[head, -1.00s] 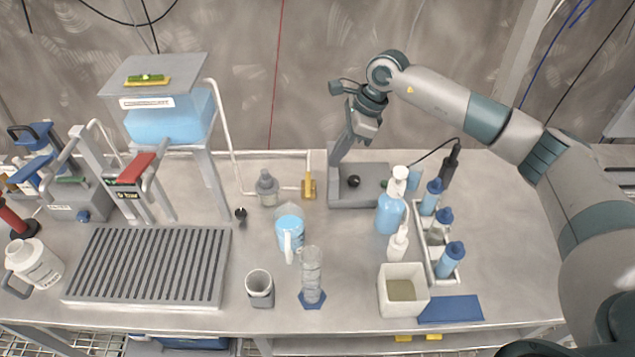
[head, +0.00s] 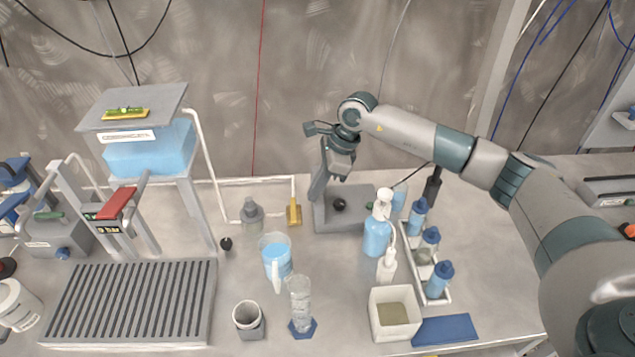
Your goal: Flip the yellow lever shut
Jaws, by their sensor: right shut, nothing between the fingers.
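The yellow lever (head: 294,212) stands out at the middle of the table, beside the lower end of a thin white pipe. It looks small and upright; its exact angle is hard to tell. My right gripper (head: 341,174) hangs above and to the right of the lever, in front of a grey stand. It is shut and empty, apart from the lever. The fingertips are small and partly merge with the grey stand behind. My left gripper is not in view.
A blue water tank (head: 150,148) stands on a raised frame at left. A grey fitting (head: 251,214) is left of the lever. A measuring jug (head: 276,262), glass cylinder (head: 300,300) and soap bottle (head: 377,235) stand nearby. The grey stand (head: 350,218) is right of the lever.

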